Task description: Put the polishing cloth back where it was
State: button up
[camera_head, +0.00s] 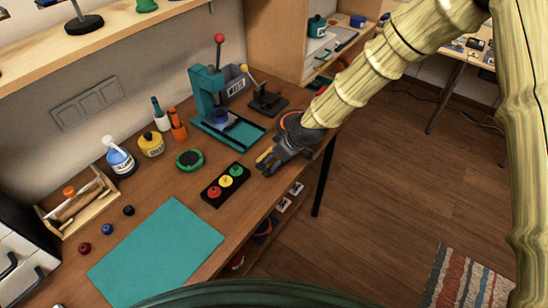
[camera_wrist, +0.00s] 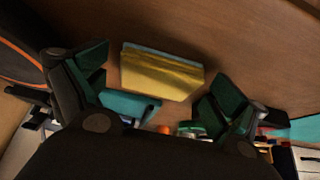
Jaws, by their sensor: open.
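A folded yellow cloth with a blue layer (camera_wrist: 161,76), which looks like the polishing cloth, lies on the brown bench top in the wrist view. In the head view only a small yellow part of it (camera_head: 264,155) shows beside my fingers. My gripper (camera_head: 272,163) is low over the bench near its front edge, right of the block of coloured buttons. In the wrist view my gripper (camera_wrist: 155,84) is open, with one finger on each side of the cloth. I cannot tell whether the fingers touch it.
The button block (camera_head: 225,184) is close to my gripper on the left. A teal press (camera_head: 220,110) stands behind it. A round dark item with an orange ring (camera_head: 291,120) lies near my wrist. A teal mat (camera_head: 157,253) covers the front left bench.

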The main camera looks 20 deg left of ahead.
jog(key=shift+r, duration=0.2)
jog(key=b+v, duration=0.2)
jog(key=v, duration=1)
jog(key=shift+b, duration=0.3)
jog(key=s+d+f+m, duration=0.2)
jog(key=s+d+f, duration=0.25)
jog(key=f, duration=0.25)
jog(key=s+d+f+m+g+h, duration=0.1)
jog(key=s+d+f+m, duration=0.2)
jog(key=d+f, duration=0.3)
jog(key=s+d+f+m, duration=0.2)
jog(key=s+d+f, duration=0.15)
jog(key=f, duration=0.55)
jog(key=s+d+f+m+h, duration=0.1)
jog(key=s+d+f+m, duration=0.1)
jog(key=s+d+f, duration=0.2)
jog(key=s+d+f+m+h, duration=0.2)
jog(key=s+d+f+m, duration=0.1)
jog(key=s+d, duration=0.7)
jog(key=s+d+f+m+g+h, duration=0.1)
jog(key=s+d+f+m, duration=0.1)
jog(key=s+d+f, duration=0.2)
jog(key=s+d, duration=0.3)
jog(key=s, duration=0.1)
jog(key=shift+s+f+h, duration=0.3)
jog(key=shift+s+f, duration=0.05)
jog(key=shift+s, duration=0.05)
